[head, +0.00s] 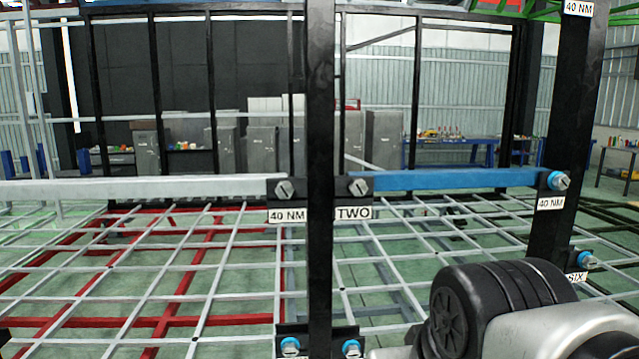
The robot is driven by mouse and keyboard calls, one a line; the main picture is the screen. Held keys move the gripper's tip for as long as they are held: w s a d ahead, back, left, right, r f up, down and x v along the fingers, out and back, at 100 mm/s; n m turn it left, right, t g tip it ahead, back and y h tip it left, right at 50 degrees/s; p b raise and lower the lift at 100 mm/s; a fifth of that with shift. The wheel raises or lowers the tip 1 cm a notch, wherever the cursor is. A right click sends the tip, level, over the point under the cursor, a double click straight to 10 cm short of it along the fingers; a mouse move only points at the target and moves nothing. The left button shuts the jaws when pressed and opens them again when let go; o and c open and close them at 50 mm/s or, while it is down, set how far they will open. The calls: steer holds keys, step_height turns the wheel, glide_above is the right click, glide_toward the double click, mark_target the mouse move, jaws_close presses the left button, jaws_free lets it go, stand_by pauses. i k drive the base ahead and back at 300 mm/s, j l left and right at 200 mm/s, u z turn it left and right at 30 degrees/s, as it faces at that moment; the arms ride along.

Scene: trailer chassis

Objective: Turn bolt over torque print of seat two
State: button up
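The label TWO (353,214) is on the right side of the middle black post, under a grey bolt (359,187) on a black bracket. A blue beam (450,179) runs from this bracket to the right post. There a bolt with a blue ring (558,180) sits above a 40 NM print (550,204). Another 40 NM print (287,215) is left of the middle post, under a grey bolt (284,189) at the end of a white beam. The bolt heads show a dark slanting line or slot. My gripper is not in view; only part of my arm shows at lower right.
Black posts stand in the middle (320,120) and at right (577,110). A SIX label (577,277) with a blue-ringed bolt (586,259) is low on the right. Two blue-ringed bolts are at the bottom middle. A grey mesh (200,260) spreads behind and below the beams.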

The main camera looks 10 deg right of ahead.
mark_target(556, 181)
steer(key=z, duration=1.3)
steer(key=i+l+z, duration=0.2)
steer(key=z, duration=0.2)
